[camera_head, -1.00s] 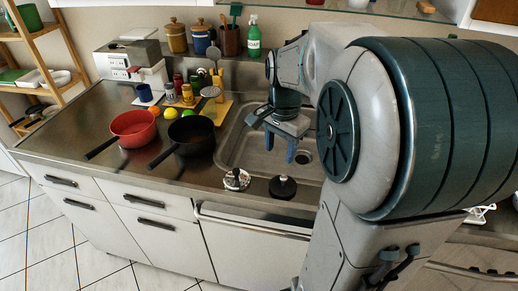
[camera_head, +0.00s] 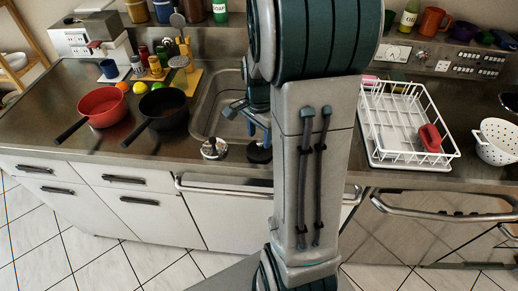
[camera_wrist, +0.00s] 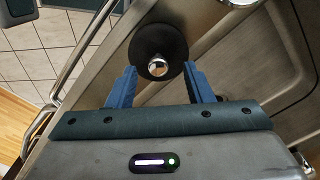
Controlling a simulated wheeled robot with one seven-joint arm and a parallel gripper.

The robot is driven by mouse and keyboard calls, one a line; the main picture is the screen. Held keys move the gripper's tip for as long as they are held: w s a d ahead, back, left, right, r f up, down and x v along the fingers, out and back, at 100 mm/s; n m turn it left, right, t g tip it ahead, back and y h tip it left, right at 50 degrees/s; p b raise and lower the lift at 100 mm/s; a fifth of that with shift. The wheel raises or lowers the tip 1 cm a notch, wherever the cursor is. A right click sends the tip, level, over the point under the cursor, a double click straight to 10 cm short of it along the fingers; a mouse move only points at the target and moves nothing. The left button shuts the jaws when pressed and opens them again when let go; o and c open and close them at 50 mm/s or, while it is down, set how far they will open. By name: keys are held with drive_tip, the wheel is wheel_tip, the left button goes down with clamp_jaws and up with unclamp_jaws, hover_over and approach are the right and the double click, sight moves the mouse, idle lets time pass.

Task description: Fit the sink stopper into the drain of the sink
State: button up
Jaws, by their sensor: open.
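The sink stopper, which looks to be the black disc with a shiny knob (camera_wrist: 172,35), sits on the counter strip in front of the sink. In the head view the black disc (camera_head: 259,153) is partly hidden by my arm. My gripper (camera_wrist: 159,69) is open and empty. Its blue fingertips reach to either side of the disc's near edge in the wrist view; whether they touch it I cannot tell. The sink (camera_head: 206,112) lies behind the disc, partly covered by my arm. Its drain is hidden in the head view.
A metal strainer-like piece (camera_head: 213,148) stands just left of the black disc. A red pan (camera_head: 101,104) and a black pan (camera_head: 163,105) are farther left. A white dish rack (camera_head: 395,125) stands right of my arm. A rail (camera_head: 225,190) runs along the counter front.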

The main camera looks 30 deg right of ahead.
sight(260, 141)
wheel_tip(260, 141, down, 3)
drive_tip(key=shift+f, duration=0.15)
clamp_jaws()
drive_tip(key=shift+r, duration=0.2)
